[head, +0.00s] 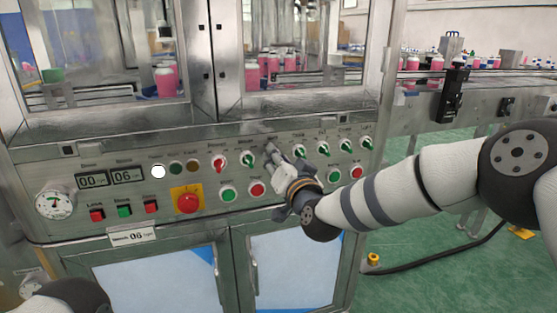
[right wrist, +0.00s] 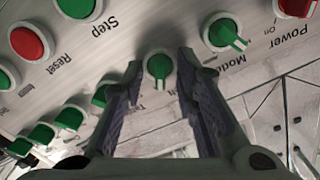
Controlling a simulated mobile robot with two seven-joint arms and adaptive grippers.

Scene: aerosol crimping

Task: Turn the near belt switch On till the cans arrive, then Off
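The control panel (head: 110,205) carries a row of rotary knobs whose labels are too small to read surely in the head view. My right gripper (head: 272,152) is at this row, just right of the green Mode knob (head: 248,160). In the right wrist view its two fingers (right wrist: 160,75) are apart, one on each side of a green rotary knob (right wrist: 159,67), with gaps visible. This knob's label is mostly hidden, so I cannot tell if it is the near belt switch. Pink cans (head: 166,80) stand behind the left window. My left gripper is out of view.
More green knobs (head: 345,147) continue to the right. A red Power knob (head: 219,163), push buttons (head: 228,194) and a large red emergency button (head: 187,203) on yellow are nearby. A conveyor (head: 415,75) with pink cans runs at the right. Glass doors stand above the panel.

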